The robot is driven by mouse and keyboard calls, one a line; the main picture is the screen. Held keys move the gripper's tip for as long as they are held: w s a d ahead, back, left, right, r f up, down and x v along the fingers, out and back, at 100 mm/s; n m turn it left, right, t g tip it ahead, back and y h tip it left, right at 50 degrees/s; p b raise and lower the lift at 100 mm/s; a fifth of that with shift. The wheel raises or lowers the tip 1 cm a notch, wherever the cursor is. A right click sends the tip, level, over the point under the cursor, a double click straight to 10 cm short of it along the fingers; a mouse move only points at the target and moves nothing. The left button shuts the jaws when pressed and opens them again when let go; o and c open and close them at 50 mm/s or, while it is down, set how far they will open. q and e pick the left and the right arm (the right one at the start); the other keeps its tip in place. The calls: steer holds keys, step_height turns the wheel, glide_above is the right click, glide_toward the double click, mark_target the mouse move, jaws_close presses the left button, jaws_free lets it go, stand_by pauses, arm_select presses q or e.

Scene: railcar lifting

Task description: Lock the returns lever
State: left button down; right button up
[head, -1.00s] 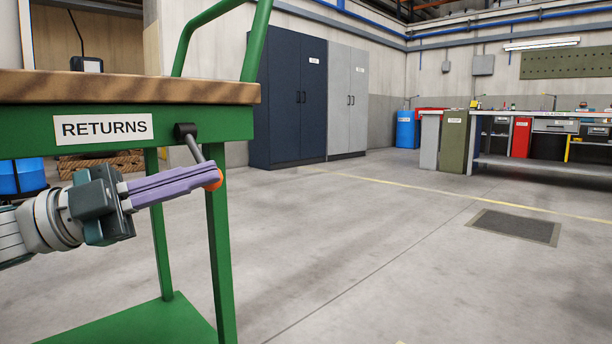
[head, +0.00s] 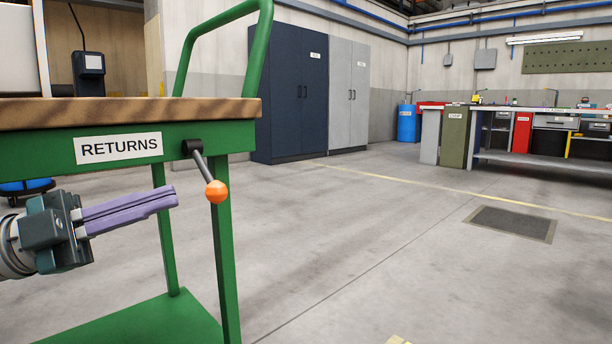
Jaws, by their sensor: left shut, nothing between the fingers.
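The returns lever (head: 205,171) is a grey rod with an orange ball knob (head: 216,191), fixed to a black pivot (head: 192,148) on the green cart's front rail. It slants down and to the right from the pivot. The RETURNS label (head: 118,148) is on the rail to its left. My left gripper (head: 174,196) has purple fingers, shut and empty. Its tips are left of the knob, with a gap between them in the picture. My right gripper is not in view.
The green cart (head: 228,138) has a wooden top, a tall handle and a low shelf.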

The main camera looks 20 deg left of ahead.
arm_select(q)
steer(key=v, duration=0.3)
steer(key=shift+a+f, duration=0.1)
steer(key=shift+a, duration=0.1)
stand_by(0.3)
